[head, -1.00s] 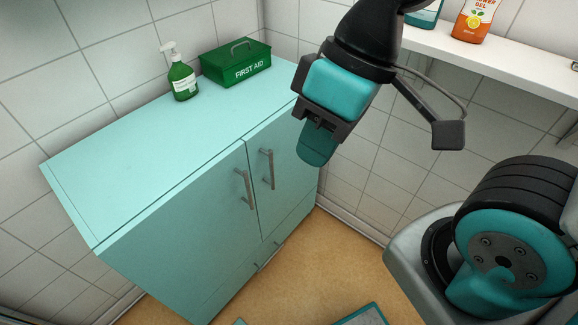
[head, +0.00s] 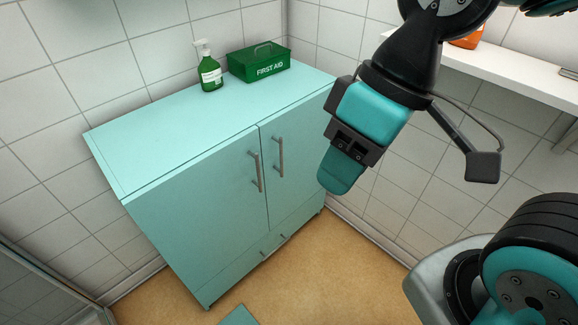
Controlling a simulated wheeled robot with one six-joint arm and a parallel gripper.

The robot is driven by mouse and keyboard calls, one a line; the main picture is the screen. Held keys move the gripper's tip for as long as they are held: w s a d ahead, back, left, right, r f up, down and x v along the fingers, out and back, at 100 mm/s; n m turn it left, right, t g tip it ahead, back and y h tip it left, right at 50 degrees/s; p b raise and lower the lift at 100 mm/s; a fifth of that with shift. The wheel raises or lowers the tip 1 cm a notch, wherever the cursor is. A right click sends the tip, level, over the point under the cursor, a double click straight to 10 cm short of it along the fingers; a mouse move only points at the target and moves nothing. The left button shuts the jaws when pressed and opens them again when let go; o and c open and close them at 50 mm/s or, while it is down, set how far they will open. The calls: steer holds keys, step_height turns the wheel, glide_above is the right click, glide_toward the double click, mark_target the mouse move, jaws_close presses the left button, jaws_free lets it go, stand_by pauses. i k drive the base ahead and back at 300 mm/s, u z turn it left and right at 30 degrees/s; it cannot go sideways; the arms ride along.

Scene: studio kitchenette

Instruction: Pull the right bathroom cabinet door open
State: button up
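The pale teal cabinet (head: 190,195) stands against the tiled wall. Its right door (head: 298,165) looks closed, flush with the left door. The right door has a vertical metal bar handle (head: 279,157) near the middle seam. My gripper (head: 341,173) hangs to the right of this handle, in front of the door's right edge in the picture, and appears apart from the handle. Only one teal finger shows clearly, pointing down; the other is hidden, so its opening cannot be judged. Nothing is seen held in it.
The left door's bar handle (head: 256,171) is close beside the right one. A drawer (head: 245,262) lies below the doors. A white shelf (head: 500,62) is at right.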

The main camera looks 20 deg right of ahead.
mark_target(294, 146)
steer(key=k, duration=0.1)
steer(key=z, duration=1.2)
steer(key=i, duration=0.55)
steer(key=u, duration=0.4)
